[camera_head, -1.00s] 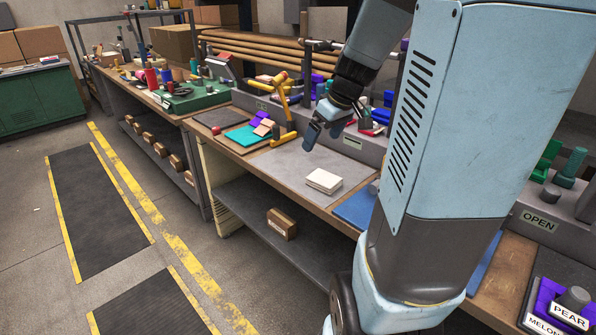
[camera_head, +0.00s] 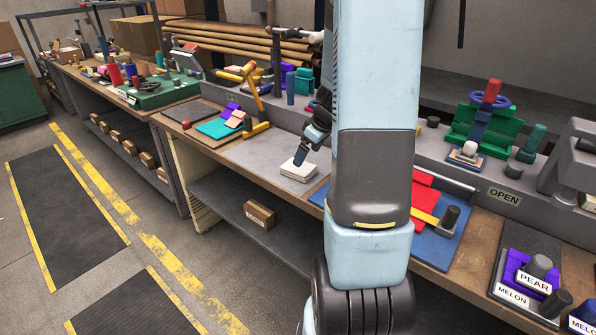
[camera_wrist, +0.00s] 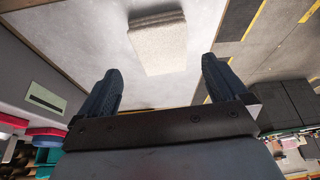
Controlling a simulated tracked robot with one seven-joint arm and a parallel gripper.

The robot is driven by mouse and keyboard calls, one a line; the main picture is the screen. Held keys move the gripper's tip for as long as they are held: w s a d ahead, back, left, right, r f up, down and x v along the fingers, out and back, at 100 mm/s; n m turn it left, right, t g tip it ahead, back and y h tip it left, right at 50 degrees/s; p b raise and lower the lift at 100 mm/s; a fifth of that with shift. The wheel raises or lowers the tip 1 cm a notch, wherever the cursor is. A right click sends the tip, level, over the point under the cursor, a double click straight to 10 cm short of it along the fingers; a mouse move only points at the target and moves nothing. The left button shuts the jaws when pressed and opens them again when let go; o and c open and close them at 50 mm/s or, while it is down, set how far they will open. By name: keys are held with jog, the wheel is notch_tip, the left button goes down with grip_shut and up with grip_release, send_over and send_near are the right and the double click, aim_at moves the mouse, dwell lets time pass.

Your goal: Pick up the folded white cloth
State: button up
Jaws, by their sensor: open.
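The folded white cloth (camera_head: 298,171) lies on a grey mat (camera_head: 262,158) near the front edge of the workbench. In the wrist view the cloth (camera_wrist: 158,44) shows as a pale folded block ahead of the fingertips, roughly midway between them. My gripper (camera_head: 306,150) is just above the cloth in the head view, its fingers pointing down toward it. In the wrist view my gripper (camera_wrist: 160,78) is open and empty, with both dark fingers apart. Whether a fingertip touches the cloth cannot be told. My arm hides the bench to the right of the cloth.
A blue mat (camera_head: 434,241) with red and yellow pieces is right of my arm. A grey ledge (camera_head: 283,118) runs behind.

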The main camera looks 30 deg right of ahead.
aim_at(298, 170)
jog(key=shift+x, duration=2.75)
jog(key=shift+w+a+f, duration=0.3)
jog(key=shift+w+f, duration=0.1)
jog(key=shift+f, duration=0.25)
jog(key=shift+f, duration=0.1)
jog(key=shift+c, duration=0.3)
jog(key=c, duration=1)
